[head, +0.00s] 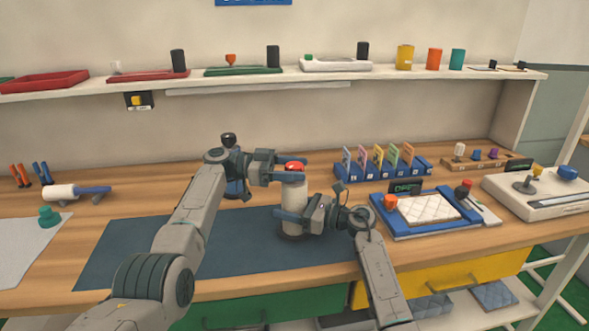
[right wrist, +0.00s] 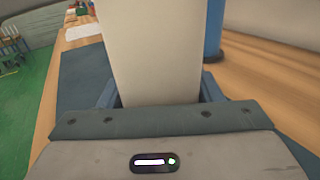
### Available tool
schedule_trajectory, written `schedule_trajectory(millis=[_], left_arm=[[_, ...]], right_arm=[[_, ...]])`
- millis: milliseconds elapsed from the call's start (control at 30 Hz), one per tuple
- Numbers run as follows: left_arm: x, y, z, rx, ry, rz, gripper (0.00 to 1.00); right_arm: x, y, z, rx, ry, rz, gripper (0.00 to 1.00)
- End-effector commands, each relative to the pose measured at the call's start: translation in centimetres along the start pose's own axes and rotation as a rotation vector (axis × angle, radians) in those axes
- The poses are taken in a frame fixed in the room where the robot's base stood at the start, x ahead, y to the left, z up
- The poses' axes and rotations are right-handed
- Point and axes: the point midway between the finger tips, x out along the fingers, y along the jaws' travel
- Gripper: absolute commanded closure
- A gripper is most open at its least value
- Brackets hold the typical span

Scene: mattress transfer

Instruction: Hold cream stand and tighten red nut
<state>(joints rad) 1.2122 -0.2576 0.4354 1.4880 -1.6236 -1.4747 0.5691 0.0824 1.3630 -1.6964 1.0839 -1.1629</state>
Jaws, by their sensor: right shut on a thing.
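The cream stand (head: 295,192) is upright on the dark blue mat, with the red nut (head: 294,165) at its top. My right gripper (head: 296,215) is shut on the stand's lower part from the right. In the right wrist view the cream column (right wrist: 158,50) rises between the blue fingers. My left gripper (head: 290,176) is at the stand's top, level with or just under the red nut. One finger crosses in front of the stand; the other finger is not clear, so I cannot tell whether it grips the nut.
A blue tray with a white quilted pad (head: 430,208) and a white device (head: 545,200) are at the right. A blue card rack (head: 375,172) stands behind.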

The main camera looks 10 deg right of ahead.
Motion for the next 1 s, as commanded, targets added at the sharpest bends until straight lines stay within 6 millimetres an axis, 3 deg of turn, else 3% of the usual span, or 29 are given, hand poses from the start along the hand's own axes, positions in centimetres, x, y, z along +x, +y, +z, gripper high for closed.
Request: schedule_trajectory(millis=[233, 500, 700, 1000], left_arm=[[-0.7, 0.0, 0.0, 0.000, 0.000, 0.002, 0.42], [-5.2, -0.1, 0.0, -0.002, -0.001, -0.001, 0.42], [-7.2, -0.1, 0.1, -0.002, 0.000, 0.000, 0.42], [-7.5, -0.1, 0.1, -0.001, 0.001, 0.001, 0.42]], right_arm=[[0.0, -0.1, 0.2, -0.001, -0.003, -0.002, 0.96], [0.0, -0.1, 0.2, 0.000, -0.002, -0.003, 0.96], [0.0, -0.1, 0.2, 0.001, -0.002, -0.003, 0.96], [0.0, -0.1, 0.2, 0.001, -0.002, -0.003, 0.96]])
